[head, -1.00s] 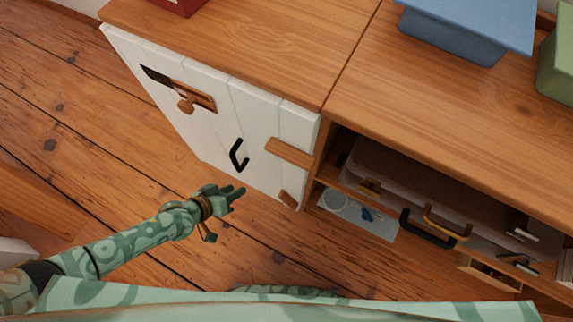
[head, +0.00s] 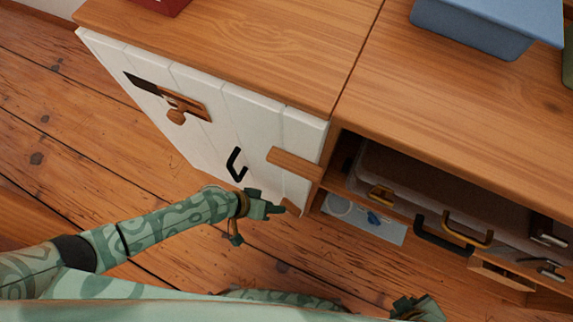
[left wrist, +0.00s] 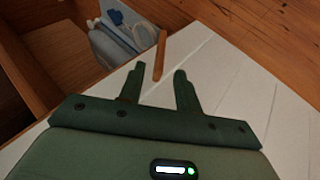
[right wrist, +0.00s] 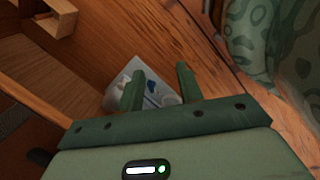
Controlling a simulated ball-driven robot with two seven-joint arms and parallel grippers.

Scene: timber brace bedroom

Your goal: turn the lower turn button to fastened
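The white plank door (head: 205,120) of the cabinet is closed. The upper wooden turn button (head: 294,163) lies across the door's right edge onto the frame. The lower turn button (head: 291,207) is a small brown bar low by the same edge, partly hidden by my left gripper (head: 274,209). In the left wrist view a wooden bar (left wrist: 160,55), seemingly the lower button, stands just beyond and between the open fingers (left wrist: 160,70); contact is not visible. My right gripper (head: 420,306) is at the bottom of the head view; its fingers (right wrist: 160,72) are apart and empty.
A black handle (head: 236,164) and a wooden latch with a dark plate (head: 180,107) are on the door. The open shelf to the right holds a suitcase (head: 440,195). A blue bin (head: 485,28) stands on top.

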